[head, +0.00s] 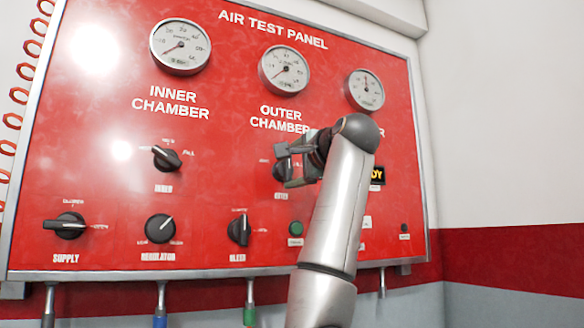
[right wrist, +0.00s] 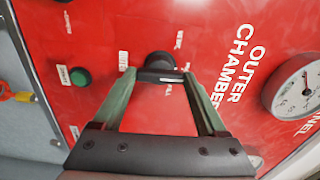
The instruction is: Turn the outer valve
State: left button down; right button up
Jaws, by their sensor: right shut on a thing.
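The outer valve is a black knob (head: 279,171) on the red air test panel, below the words "OUTER CHAMBER". My right gripper (head: 286,167) is at this knob, partly covering it and its labels in the head view. In the right wrist view the knob (right wrist: 158,66) sits between the tips of the two fingers (right wrist: 160,77), with its black bar lying across from one fingertip to the other. The gripper is shut on the bar. My left gripper is not in view.
The inner valve (head: 166,159) is to the left. The supply (head: 64,226), regulator (head: 160,228) and bleed (head: 239,231) knobs line the bottom. A green button (head: 296,228) is just below the outer valve. Three gauges, including the outer chamber gauge (head: 285,69), are above.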

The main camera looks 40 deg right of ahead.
jog(key=m, duration=0.6)
jog(key=shift+m, duration=0.3)
jog(key=m, duration=0.6)
jog(key=shift+f, duration=0.1)
dwell(0.3)
jog(key=o, duration=1.3)
jog(key=b+v, duration=0.4)
jog(key=v, duration=0.8)
jog(key=shift+s, duration=0.3)
